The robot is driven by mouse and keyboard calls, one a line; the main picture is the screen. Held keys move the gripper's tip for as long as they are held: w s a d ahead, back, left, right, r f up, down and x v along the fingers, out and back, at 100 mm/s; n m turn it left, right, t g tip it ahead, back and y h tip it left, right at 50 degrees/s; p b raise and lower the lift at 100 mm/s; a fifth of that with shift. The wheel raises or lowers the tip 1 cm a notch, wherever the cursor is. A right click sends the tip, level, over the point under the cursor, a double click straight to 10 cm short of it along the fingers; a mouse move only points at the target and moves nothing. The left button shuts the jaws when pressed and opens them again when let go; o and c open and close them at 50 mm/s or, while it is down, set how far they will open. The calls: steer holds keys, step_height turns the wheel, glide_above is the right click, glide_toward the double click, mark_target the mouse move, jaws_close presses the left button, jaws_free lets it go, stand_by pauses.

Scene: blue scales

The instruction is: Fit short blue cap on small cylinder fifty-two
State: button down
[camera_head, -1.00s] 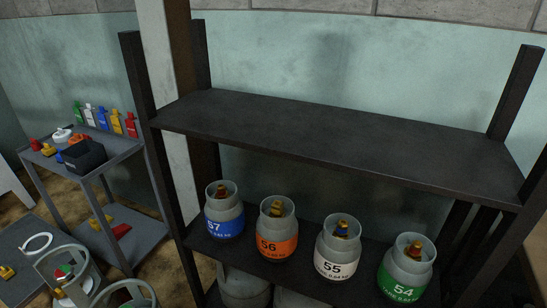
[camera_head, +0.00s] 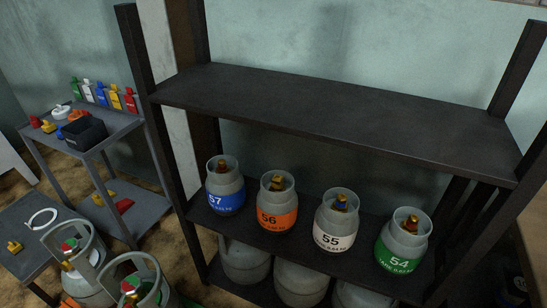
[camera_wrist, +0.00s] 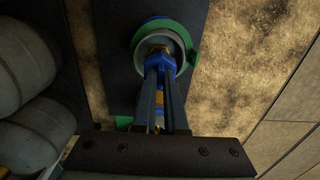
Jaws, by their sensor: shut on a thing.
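In the wrist view, my gripper (camera_wrist: 161,68) has its two fingers closed around a small blue piece (camera_wrist: 154,60), which looks like the short blue cap. It is at the mouth of a grey collar (camera_wrist: 174,40) with green and blue edges. I cannot tell whether the piece touches the valve inside, as the fingers hide much of it. No number shows on this cylinder, so I cannot confirm that it is fifty-two. My gripper is not visible in the head view.
In the head view, the dark shelf (camera_head: 330,110) holds cylinders 57 (camera_head: 226,190), 56 (camera_head: 277,205), 55 (camera_head: 334,222) and 54 (camera_head: 403,240). Larger grey cylinders (camera_head: 245,262) stand below. A cart (camera_head: 115,125) with bottles and a black box (camera_head: 85,133) stands left. The top shelf is bare.

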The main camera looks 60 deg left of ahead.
steer(key=shift+f+b, duration=1.25)
steer(key=shift+f, duration=0.5)
steer(key=c, duration=0.9)
jaws_free()
step_height(320, 180, up, 13)
steer(key=p, duration=0.8)
